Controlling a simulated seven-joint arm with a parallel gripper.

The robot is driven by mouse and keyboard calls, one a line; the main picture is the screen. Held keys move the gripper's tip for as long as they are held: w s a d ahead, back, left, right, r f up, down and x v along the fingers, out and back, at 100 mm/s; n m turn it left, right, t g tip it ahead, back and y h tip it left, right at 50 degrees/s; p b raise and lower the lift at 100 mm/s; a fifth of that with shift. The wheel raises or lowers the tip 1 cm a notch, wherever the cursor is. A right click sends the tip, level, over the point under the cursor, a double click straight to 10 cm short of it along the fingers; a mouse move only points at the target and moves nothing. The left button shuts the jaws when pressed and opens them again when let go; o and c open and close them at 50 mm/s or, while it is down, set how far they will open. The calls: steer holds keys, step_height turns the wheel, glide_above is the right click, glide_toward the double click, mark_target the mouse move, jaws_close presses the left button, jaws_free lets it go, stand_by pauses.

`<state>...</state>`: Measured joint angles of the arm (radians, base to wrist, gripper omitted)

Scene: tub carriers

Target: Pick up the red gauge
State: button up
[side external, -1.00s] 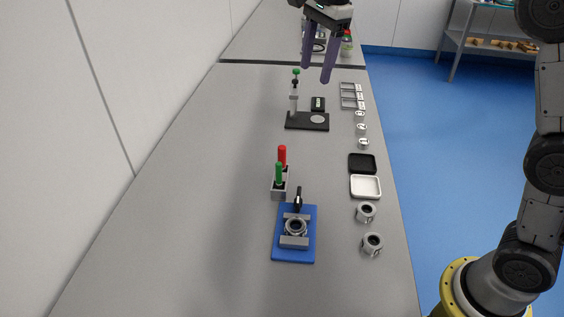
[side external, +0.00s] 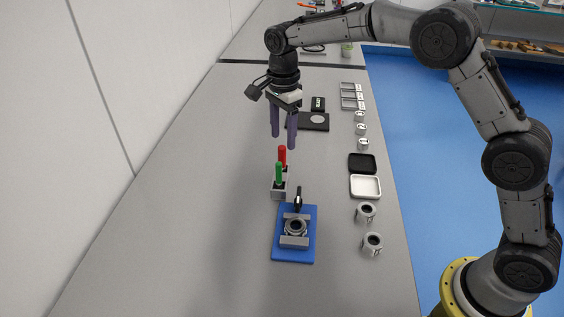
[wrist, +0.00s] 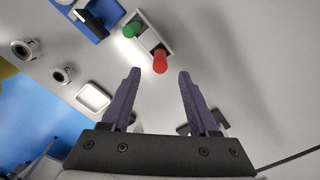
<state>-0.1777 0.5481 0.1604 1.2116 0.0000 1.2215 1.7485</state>
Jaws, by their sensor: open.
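The red gauge (side external: 282,155) stands upright in a small grey holder (side external: 279,193), beside a green gauge (side external: 279,173). In the wrist view the red gauge (wrist: 160,62) shows just beyond and between the open fingertips, and the green gauge (wrist: 132,31) is to its left in the same holder (wrist: 150,40). My gripper (side external: 284,143) is open and empty, pointing down above and close to the red gauge. Its purple fingers also show in the wrist view (wrist: 158,72). I cannot tell whether either finger touches the gauge. The gauge's lower part is hidden in the holder.
A blue fixture (side external: 280,248) with a black-handled clamp (side external: 298,199) sits in front of the holder. A black tray (side external: 362,163), a white tray (side external: 366,186) and two grey rings (side external: 366,212) line the right edge. A black stand (side external: 318,122) is behind my gripper. The left bench is clear.

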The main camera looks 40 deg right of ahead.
mark_target(282, 147)
steer(key=shift+a+f, duration=0.2)
steer(key=shift+f, duration=2.55)
jaws_close()
steer(key=shift+r, duration=0.1)
